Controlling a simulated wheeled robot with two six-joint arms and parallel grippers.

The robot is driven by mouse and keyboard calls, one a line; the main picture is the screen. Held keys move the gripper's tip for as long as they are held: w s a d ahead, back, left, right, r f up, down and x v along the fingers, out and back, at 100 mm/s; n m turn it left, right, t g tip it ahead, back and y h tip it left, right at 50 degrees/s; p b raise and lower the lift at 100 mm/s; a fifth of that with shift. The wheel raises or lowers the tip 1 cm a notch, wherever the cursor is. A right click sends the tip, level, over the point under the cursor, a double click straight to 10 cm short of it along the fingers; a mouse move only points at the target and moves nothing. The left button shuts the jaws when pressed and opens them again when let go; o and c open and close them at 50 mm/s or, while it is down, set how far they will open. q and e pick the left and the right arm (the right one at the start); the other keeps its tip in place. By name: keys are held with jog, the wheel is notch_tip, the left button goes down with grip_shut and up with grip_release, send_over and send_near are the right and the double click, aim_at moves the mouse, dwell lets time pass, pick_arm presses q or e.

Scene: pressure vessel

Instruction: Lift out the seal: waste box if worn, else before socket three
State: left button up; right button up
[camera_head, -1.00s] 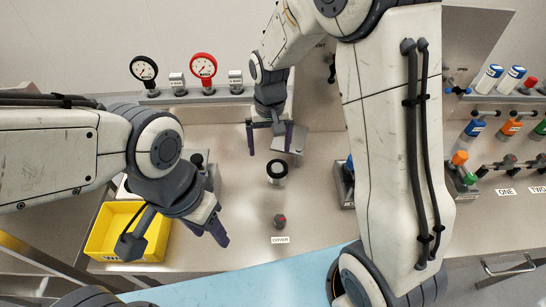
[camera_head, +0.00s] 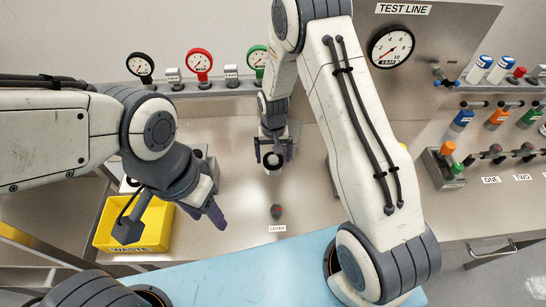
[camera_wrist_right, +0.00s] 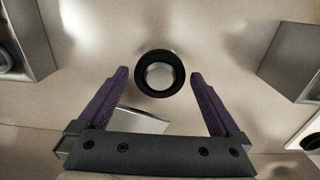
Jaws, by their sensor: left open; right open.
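The small vessel (camera_head: 272,166) stands on the bench with a black ring (camera_wrist_right: 137,73) around its pale round opening. I cannot tell whether the ring is the seal or the vessel's rim, nor any wear. My right gripper (camera_head: 273,157) is open at the vessel. In the right wrist view its purple fingertips (camera_wrist_right: 159,75) lie on either side of the ring, apart from it. Socket labels ONE (camera_head: 491,180) and TWO (camera_head: 522,177) show at right; socket three is not in view.
A dark knob-like part with a red mark (camera_head: 277,211) stands at the COVER label (camera_head: 277,228). Gauges (camera_head: 200,62) line the back. A rack with coloured valves (camera_head: 448,168) stands at right. The bench around the cover is clear.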

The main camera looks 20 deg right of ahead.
jog(key=shift+f, duration=0.4)
jog(key=c, duration=1.1)
jog(key=shift+r+b, duration=0.4)
jog(key=shift+r, duration=0.15)
jog(key=r, duration=0.1)
jog(key=r+b, duration=0.1)
jog(key=d+r+b, duration=0.1)
jog(key=shift+s+r, duration=0.2)
jog(key=shift+s, duration=0.15)
jog(key=shift+s+d+r+b, duration=0.75)
jog(key=shift+s+d+r, duration=0.9)
jog(key=shift+s+d, duration=0.2)
jog(key=shift+s+d+r+b, duration=0.75)
jog(key=shift+s+d+r, duration=0.85)
jog(key=shift+s+d, duration=0.25)
